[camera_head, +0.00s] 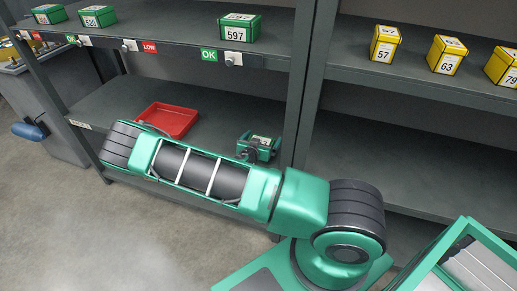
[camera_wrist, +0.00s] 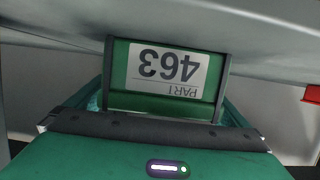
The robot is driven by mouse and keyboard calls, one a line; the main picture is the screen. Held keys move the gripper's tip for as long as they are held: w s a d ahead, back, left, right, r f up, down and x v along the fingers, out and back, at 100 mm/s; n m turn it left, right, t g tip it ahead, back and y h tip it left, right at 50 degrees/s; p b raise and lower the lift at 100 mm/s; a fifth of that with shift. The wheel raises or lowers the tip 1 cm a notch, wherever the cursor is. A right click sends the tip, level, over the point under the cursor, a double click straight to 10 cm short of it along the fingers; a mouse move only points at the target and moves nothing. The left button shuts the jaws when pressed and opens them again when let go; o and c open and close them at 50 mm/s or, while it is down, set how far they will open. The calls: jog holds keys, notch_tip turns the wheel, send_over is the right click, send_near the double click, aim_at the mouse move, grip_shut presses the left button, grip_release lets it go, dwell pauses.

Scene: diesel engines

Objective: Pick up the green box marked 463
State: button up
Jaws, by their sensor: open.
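The green box marked 463 (camera_wrist: 150,103) fills the upper middle of the wrist view, with its white label upside down. My gripper (camera_wrist: 168,48) is open, with one dark finger at each side of the box's labelled face. I cannot tell whether the fingers touch it. In the head view, a small green item (camera_head: 265,143) with a pale label on top shows on the lower shelf, just behind my arm. Its number is too small to read and dark parts cover some of it.
A red tray (camera_head: 168,119) lies on the lower shelf to the left. The upper shelf holds a green box marked 597 (camera_head: 240,28), other green boxes at far left and yellow boxes (camera_head: 446,55) at right. A dark upright post (camera_head: 304,85) divides the shelving. The lower right shelf is bare.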

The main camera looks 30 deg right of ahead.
jog(key=c, duration=1.3)
jog(key=shift+r, duration=0.1)
jog(key=shift+c, duration=0.2)
